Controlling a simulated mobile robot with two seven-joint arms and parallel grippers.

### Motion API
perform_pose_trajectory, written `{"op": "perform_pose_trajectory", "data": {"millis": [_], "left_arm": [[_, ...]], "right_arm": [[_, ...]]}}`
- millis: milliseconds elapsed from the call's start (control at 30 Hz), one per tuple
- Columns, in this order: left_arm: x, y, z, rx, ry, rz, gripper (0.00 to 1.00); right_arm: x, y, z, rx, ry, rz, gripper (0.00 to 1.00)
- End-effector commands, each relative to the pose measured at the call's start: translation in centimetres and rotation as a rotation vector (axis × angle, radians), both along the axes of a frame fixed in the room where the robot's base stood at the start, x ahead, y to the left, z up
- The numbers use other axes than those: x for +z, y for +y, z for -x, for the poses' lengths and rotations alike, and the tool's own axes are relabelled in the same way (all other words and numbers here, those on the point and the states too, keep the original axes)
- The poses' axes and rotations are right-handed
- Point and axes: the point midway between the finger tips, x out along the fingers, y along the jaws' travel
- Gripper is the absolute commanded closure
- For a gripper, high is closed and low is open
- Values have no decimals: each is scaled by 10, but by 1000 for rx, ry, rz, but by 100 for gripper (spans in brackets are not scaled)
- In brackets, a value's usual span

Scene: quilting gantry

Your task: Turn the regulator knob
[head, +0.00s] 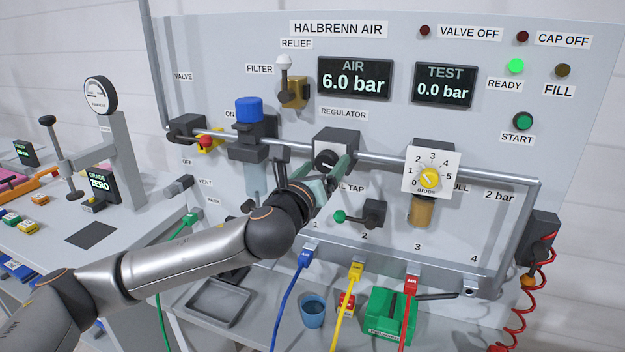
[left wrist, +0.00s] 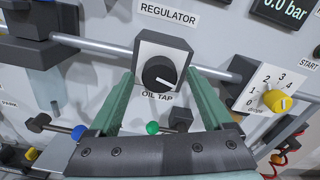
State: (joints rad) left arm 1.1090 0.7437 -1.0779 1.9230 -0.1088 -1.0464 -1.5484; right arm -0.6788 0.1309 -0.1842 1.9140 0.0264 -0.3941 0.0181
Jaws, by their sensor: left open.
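The regulator knob (head: 325,160) is a round black dial with a white pointer line, on a grey block under the REGULATOR label. In the left wrist view the knob (left wrist: 159,74) sits between my two green fingertips, its white line pointing toward the lower right. My left gripper (head: 318,169) is open, with one finger on each side of the knob. It also shows in the left wrist view (left wrist: 161,76). A gap shows between each finger and the knob; I cannot tell how far the tips reach along it. My right gripper is not in view.
A pipe (head: 385,161) runs across the panel beside the regulator block. An oil tap (head: 372,213) with a green-ended lever and a yellow drops dial (head: 430,178) are close by. The AIR display (head: 354,80) reads 6.0 bar; the TEST display (head: 443,86) reads 0.0 bar.

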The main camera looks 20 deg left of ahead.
Motion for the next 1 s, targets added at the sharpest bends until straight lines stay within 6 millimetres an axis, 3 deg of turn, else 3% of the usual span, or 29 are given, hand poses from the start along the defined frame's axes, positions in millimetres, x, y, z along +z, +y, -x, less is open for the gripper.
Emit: {"op": "perform_pose_trajectory", "data": {"millis": [600,800,1000], "left_arm": [[-2,4,103,-1,1,-1,16],[-1,5,118,1,1,-1,16],[-1,5,120,1,1,-1,16]], "right_arm": [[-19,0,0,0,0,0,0],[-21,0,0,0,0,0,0],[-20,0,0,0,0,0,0]]}}
